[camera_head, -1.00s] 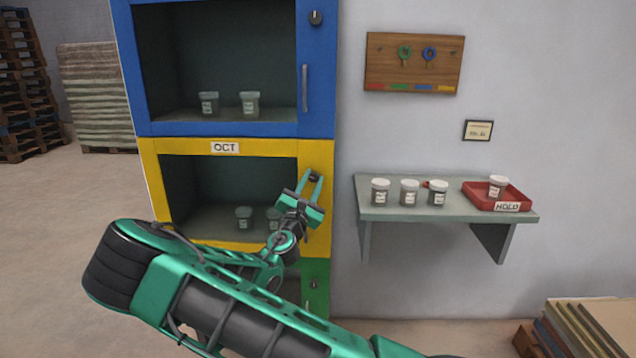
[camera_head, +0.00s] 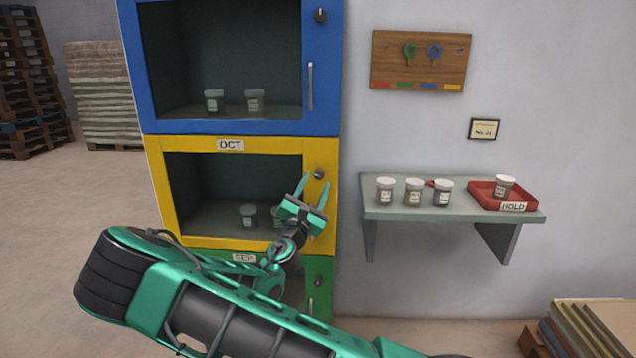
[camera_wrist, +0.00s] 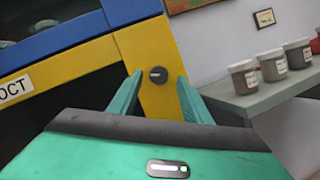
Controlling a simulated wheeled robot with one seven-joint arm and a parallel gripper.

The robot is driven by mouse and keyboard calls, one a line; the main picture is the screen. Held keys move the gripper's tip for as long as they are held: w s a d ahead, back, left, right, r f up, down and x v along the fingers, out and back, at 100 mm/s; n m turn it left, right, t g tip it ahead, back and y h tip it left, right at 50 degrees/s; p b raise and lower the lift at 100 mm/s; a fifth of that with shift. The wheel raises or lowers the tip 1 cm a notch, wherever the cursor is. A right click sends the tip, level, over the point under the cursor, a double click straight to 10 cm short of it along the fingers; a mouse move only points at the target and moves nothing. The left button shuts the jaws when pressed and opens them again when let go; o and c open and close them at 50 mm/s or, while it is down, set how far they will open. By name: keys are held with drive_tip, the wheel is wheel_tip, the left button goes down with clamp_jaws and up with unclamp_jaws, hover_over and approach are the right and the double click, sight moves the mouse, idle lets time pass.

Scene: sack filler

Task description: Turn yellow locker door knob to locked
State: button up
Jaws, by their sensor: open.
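The yellow locker (camera_head: 161,190) is the middle one of a stack, with a clear front and an OCT label (camera_head: 230,145). Its dark round knob (camera_head: 319,174) is on the right side of the yellow door frame. In the wrist view the knob (camera_wrist: 158,75) shows ahead, between the two finger tips, with a pale mark on its face. My gripper (camera_head: 314,190) is open and empty, just below and in front of the knob. The fingers appear apart from the knob. The yellow door's handle is not visible, perhaps hidden behind my gripper.
A blue locker (camera_head: 230,128) is above and a green locker (camera_head: 319,268) below. To the right, a wall shelf (camera_head: 400,210) holds several jars and a red HOLD tray (camera_head: 485,200). A wooden key board (camera_head: 390,70) hangs above. Bare wall separates lockers and shelf.

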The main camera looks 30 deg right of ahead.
sight(318, 176)
drive_tip(key=v, duration=0.7)
drive_tip(key=shift+s+a+f, duration=0.15)
drive_tip(key=shift+s+a, duration=0.05)
drive_tip(key=shift+s, duration=0.05)
drive_tip(key=w+d+r+n+t+y, duration=0.1)
drive_tip(key=w+d+n, duration=0.1)
drive_tip(key=n, duration=0.1)
drive_tip(key=w+d+r+n+t+y, duration=0.1)
drive_tip(key=w+d+n, duration=0.1)
drive_tip(key=d+n, duration=0.1)
drive_tip(key=w+d+r+n+t+y, duration=0.1)
drive_tip(key=w+d+n, duration=0.1)
drive_tip(key=w+n, duration=0.1)
drive_tip(key=shift+d+r+n+t, duration=0.15)
drive_tip(key=shift+d+n+t, duration=0.1)
drive_tip(key=shift+n+t, duration=0.05)
idle(0.5)
drive_tip(key=c, duration=1)
